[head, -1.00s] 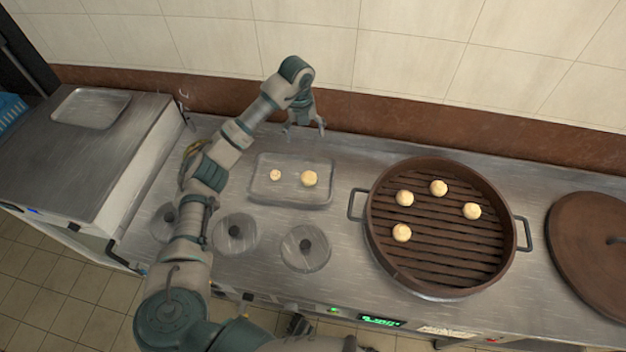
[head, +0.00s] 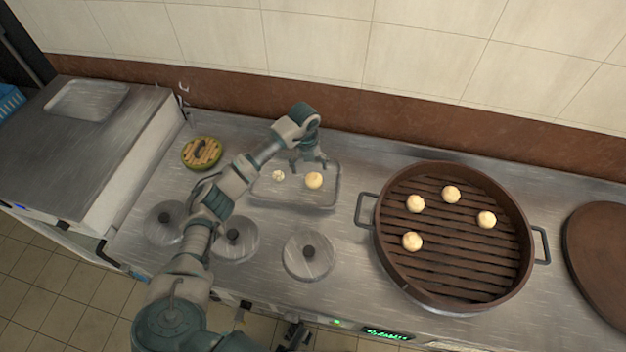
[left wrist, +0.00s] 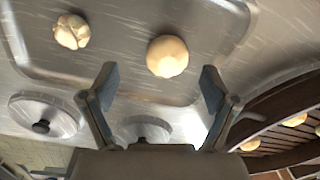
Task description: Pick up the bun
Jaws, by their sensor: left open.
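Two pale buns lie on a shallow metal tray (head: 300,201). The larger, smooth bun (head: 314,180) is on the right and the smaller, creased bun (head: 278,175) on the left. My left gripper (head: 308,163) is open and empty, just behind and above the larger bun in the head view. In the left wrist view, the larger bun (left wrist: 167,56) sits ahead of and between the open fingers (left wrist: 158,88), apart from both. The smaller bun (left wrist: 72,32) lies off to the left there. My right gripper cannot be made out clearly.
A round brown steamer (head: 455,290) with several buns stands to the right, its lid (head: 600,250) beyond. Round metal lids (head: 309,256) sit in front of the tray. A small green-rimmed round basket (head: 202,153) is at the left. The tiled wall is behind.

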